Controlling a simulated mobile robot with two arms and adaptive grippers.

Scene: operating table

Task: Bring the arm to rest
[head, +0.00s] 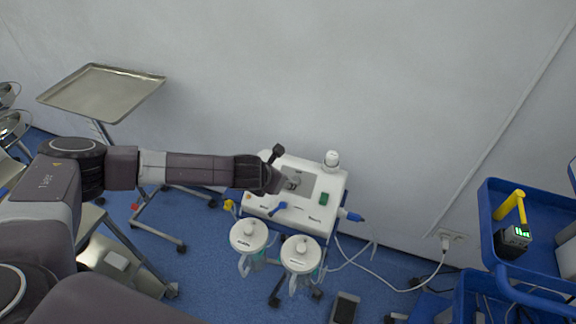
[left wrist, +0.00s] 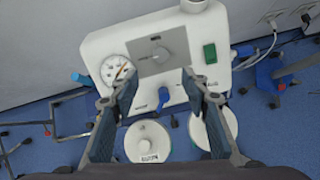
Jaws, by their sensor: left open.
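My left arm comes in from the left in the head view. Its left gripper (head: 272,179) is over the white suction unit (head: 325,185). In the left wrist view, the fingers of the left gripper (left wrist: 158,82) are apart with nothing held between them. I cannot tell whether the fingers touch the unit. My right gripper is not in view.
Two white-lidded canisters (head: 249,235) (head: 301,254) hang at the unit's front. A metal tray (head: 103,92) on a stand is at upper left. A blue cart (head: 490,232) with a yellow-handled device (head: 513,236) stands right. A white cable (head: 395,289) runs to a wall socket (head: 450,236).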

